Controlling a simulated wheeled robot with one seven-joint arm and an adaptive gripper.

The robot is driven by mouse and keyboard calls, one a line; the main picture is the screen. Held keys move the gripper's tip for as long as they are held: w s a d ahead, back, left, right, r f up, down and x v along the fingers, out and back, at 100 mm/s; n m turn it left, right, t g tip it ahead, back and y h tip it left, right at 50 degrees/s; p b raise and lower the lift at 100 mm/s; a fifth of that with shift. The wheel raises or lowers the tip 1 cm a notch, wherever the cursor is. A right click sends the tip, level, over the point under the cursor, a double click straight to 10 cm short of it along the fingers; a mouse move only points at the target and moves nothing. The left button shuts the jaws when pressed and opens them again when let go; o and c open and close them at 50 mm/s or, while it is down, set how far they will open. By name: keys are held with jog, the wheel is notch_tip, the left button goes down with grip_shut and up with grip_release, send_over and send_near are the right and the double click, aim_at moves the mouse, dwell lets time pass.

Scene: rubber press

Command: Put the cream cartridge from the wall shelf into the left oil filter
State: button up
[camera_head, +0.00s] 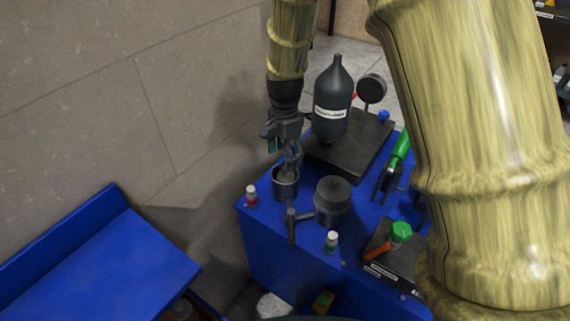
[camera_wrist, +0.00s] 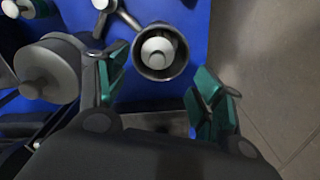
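The left oil filter, an open dark grey cup (camera_head: 286,188), stands on the blue bench near its wall-side edge. In the wrist view the cup's rim (camera_wrist: 138,62) surrounds a pale round piece (camera_wrist: 158,48) that looks like the cream cartridge, upright inside the cup. My gripper (camera_head: 291,160) is right over the cup, pointing down. In the wrist view its green-padded fingers (camera_wrist: 160,88) are apart, with nothing held between them. The cartridge is hidden in the head view. The blue wall shelf (camera_head: 110,262) at left shows a bare top.
A second, lidded filter (camera_head: 331,200) stands close right of the cup, with a handle (camera_head: 291,228) between. Small red (camera_head: 251,197) and green (camera_head: 331,242) white-capped bottles flank them. A black bottle (camera_head: 331,105) and round gauge (camera_head: 371,89) stand behind. Green-handled pliers (camera_head: 399,148) are at right.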

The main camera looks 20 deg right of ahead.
notch_tip(320, 180, up, 7)
jog(key=shift+f, duration=0.15)
dwell(0.6)
